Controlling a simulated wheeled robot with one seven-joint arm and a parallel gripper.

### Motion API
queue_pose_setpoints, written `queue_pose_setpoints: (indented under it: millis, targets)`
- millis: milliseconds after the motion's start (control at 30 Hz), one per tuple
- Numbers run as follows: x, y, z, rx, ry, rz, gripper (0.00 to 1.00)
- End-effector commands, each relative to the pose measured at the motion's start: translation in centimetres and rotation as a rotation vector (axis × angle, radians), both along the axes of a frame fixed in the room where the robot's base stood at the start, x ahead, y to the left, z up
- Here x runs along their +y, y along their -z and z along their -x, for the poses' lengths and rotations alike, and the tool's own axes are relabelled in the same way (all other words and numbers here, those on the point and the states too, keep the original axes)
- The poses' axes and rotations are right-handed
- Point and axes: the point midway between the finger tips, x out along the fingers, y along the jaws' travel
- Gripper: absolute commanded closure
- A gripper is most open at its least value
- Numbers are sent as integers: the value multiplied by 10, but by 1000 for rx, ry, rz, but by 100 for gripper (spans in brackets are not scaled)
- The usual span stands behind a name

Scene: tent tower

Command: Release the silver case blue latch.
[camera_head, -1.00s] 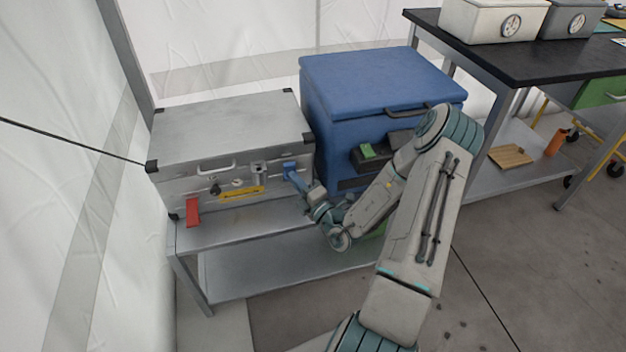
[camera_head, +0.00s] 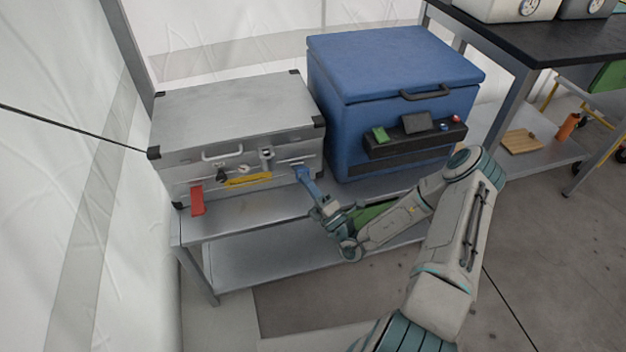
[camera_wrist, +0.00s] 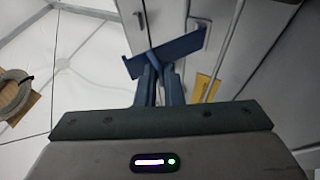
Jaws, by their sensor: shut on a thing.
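The silver case (camera_head: 228,112) stands lid down on a grey bench, at left in the head view. Its blue latch (camera_head: 301,172) is at the right of the front face, tilted outward and down below a small silver catch. In the wrist view the blue latch (camera_wrist: 168,52) is a blue plate lying slantwise across my fingertips. My gripper (camera_head: 307,181) is shut on it, reaching from the lower right; its fingers show in the wrist view (camera_wrist: 160,74). The red latch (camera_head: 197,200) at the left hangs down from the front. The exact finger contact is partly hidden.
A blue cooler (camera_head: 390,80) with a dark control panel stands close to the right of the case. The bench (camera_head: 225,221) has a narrow clear strip before the case. A black-topped table (camera_head: 560,44) is at far right. White tent walls are close behind and left.

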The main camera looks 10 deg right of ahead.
Motion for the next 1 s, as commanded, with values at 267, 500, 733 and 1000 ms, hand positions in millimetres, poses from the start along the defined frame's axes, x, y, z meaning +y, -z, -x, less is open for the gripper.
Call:
queue_pose_setpoints:
  millis: [267, 500, 733, 1000]
  targets:
    - [-1, 7, -2, 15, 3, 10, 100]
    - [-1, 6, -3, 13, 5, 9, 84]
    - [-2, 4, -3, 8, 7, 6, 84]
    - [-10, 9, 7, 9, 10, 5, 84]
